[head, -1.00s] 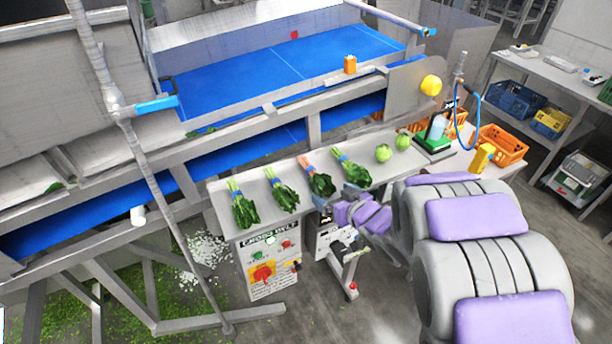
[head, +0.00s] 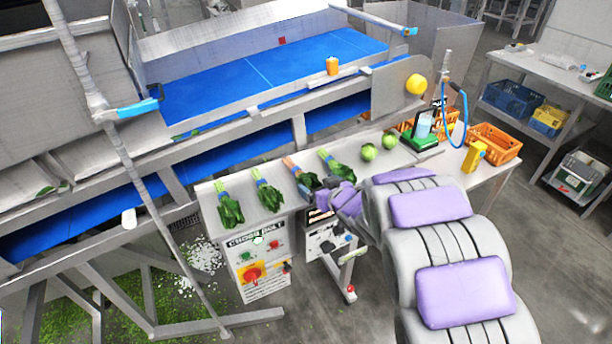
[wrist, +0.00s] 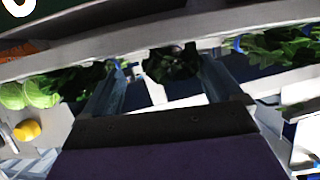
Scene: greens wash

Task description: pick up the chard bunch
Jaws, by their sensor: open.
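The chard bunch (head: 293,168), with pinkish-orange stems and dark leaves, lies third from the left in a row of bunches on the grey bench. My gripper (head: 318,190) is at its leafy end and partly hides the leaves in the head view. In the wrist view my gripper (wrist: 165,85) is open, its two fingers apart. Dark leaves (wrist: 172,62) show between and beyond the fingertips, likely the chard's. Whether the fingers touch them I cannot tell.
Green-stemmed bunches lie at left (head: 229,207), (head: 266,190) and right (head: 337,164) of the chard. Two green round heads (head: 368,151), a green scale (head: 422,140) and a yellow bottle (head: 474,156) stand farther right. A control box (head: 258,268) sits below the bench front.

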